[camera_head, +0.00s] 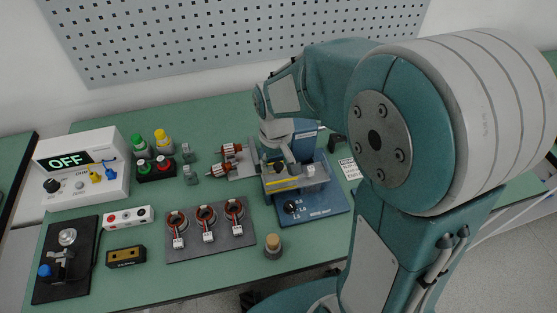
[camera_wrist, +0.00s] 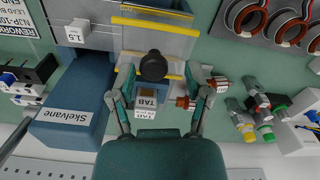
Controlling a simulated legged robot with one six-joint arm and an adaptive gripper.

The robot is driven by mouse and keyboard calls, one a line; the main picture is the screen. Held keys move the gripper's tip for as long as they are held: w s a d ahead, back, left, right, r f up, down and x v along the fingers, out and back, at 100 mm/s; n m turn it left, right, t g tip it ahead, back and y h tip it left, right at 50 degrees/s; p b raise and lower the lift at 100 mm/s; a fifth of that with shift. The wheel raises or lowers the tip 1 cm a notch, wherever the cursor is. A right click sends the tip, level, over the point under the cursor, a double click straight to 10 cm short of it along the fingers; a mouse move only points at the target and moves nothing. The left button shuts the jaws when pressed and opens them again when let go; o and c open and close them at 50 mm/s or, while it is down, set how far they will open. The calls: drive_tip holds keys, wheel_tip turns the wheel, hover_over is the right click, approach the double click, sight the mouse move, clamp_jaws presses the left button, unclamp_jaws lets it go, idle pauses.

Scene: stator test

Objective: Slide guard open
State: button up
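The guard (camera_wrist: 165,45) is a clear panel with yellow edge strips, seen in the wrist view across the top middle. A black round knob (camera_wrist: 153,66) stands at its near side. My gripper (camera_wrist: 160,82) is open, with one finger on each side of the knob and gaps between. My wrist hides part of the unit there.
Wound rotors (camera_head: 230,152) lie just left of the unit. A cork-topped jar (camera_head: 272,246) stands near the front edge. A white meter reading OFF (camera_head: 80,170) is at the far left.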

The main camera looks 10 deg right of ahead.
sight(274, 165)
drive_tip(key=shift+a, duration=0.15)
drive_tip(key=shift+w+d+r, duration=0.1)
drive_tip(key=shift+d+r, duration=0.1)
drive_tip(key=shift+r, duration=0.25)
wheel_tip(274, 165, up, 11)
drive_tip(key=shift+a, duration=0.25)
